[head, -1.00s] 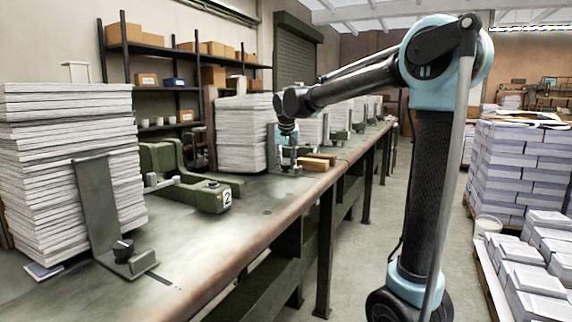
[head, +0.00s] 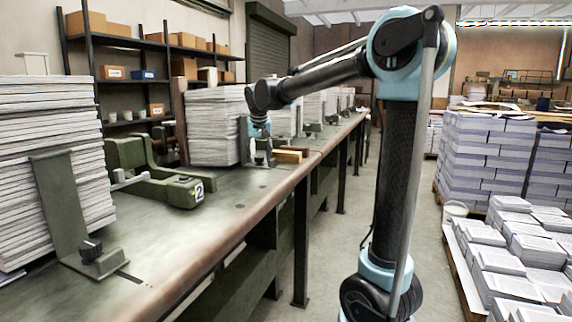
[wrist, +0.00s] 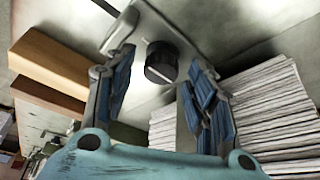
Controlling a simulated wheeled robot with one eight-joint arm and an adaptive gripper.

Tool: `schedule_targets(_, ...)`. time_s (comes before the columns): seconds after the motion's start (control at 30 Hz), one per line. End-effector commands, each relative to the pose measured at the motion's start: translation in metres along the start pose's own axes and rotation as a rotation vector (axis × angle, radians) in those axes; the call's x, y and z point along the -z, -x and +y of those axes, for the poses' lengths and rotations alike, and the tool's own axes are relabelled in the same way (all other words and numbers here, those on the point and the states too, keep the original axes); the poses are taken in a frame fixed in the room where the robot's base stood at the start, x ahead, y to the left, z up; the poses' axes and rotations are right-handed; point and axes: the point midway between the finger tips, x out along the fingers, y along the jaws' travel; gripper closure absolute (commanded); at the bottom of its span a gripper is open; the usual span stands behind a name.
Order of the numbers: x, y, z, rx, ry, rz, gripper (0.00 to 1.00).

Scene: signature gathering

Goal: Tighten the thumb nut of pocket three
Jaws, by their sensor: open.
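The thumb nut (wrist: 161,62) is a black round knob on a pale metal plate (wrist: 178,22). In the wrist view it lies between the two blue-padded fingers of my gripper (wrist: 155,80), with a gap on each side. The fingers are open and hold nothing. In the head view my gripper (head: 258,134) points down over the bench beside a paper stack (head: 214,125). The nut is hidden there, and I cannot read a number at that pocket.
Two wooden blocks (wrist: 50,60) lie beside the plate. A paper stack (wrist: 262,110) stands on the other side. A green arm marked 2 (head: 183,190) and a nearer black knob (head: 91,249) are on the bench (head: 215,232). The aisle floor (head: 335,250) is clear.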

Motion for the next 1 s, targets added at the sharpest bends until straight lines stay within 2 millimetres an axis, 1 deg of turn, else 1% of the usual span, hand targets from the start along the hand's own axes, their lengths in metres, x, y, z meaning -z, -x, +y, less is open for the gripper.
schedule_targets(0.17, 0.0000, 0.0000, 0.0012, 0.032, 0.076, 0.001, 0.49)
schedule_targets(1.0, 0.0018, -0.0007, 0.0044, 0.252, 0.607, 0.001, 0.49)
